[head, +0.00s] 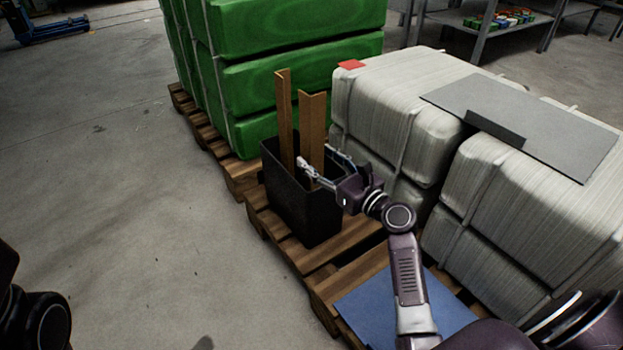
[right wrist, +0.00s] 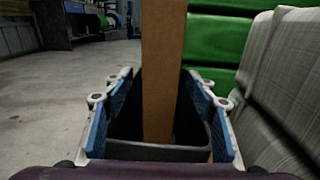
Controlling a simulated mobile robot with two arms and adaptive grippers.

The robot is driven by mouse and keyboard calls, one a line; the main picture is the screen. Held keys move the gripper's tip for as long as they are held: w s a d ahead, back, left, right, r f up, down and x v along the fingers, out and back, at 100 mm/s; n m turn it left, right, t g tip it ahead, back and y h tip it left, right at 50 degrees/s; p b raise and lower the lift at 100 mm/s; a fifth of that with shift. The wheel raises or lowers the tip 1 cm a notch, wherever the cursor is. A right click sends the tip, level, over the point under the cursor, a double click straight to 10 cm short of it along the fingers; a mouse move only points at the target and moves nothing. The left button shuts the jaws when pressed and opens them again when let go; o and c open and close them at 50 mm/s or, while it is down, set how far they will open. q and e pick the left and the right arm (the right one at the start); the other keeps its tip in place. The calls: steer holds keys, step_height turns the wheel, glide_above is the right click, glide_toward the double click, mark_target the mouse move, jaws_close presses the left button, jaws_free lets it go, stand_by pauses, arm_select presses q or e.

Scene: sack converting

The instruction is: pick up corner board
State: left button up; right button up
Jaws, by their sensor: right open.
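Two brown corner boards stand upright in a black bin (head: 300,205) in the head view. The taller one (head: 284,115) is at the left; the shorter one (head: 312,125) is at the right, nearer my gripper. My right gripper (head: 318,163) is open at the bin's top, its fingers pointing at the shorter board. In the right wrist view, a brown board (right wrist: 163,75) rises between the spread blue-padded fingers, with gaps on both sides. The board's foot is hidden in the bin. My left gripper is out of view.
The bin stands on a wooden pallet (head: 325,285). Green wrapped sacks (head: 290,85) are stacked behind it, and pale sack stacks (head: 395,95) stand close at the right. A grey sheet (head: 560,135) lies on the pale sacks. Open floor (head: 120,190) is at the left.

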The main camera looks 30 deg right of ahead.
steer(key=shift+w, duration=0.35)
steer(key=shift+c, duration=0.2)
jaws_close()
steer(key=shift+r, duration=0.1)
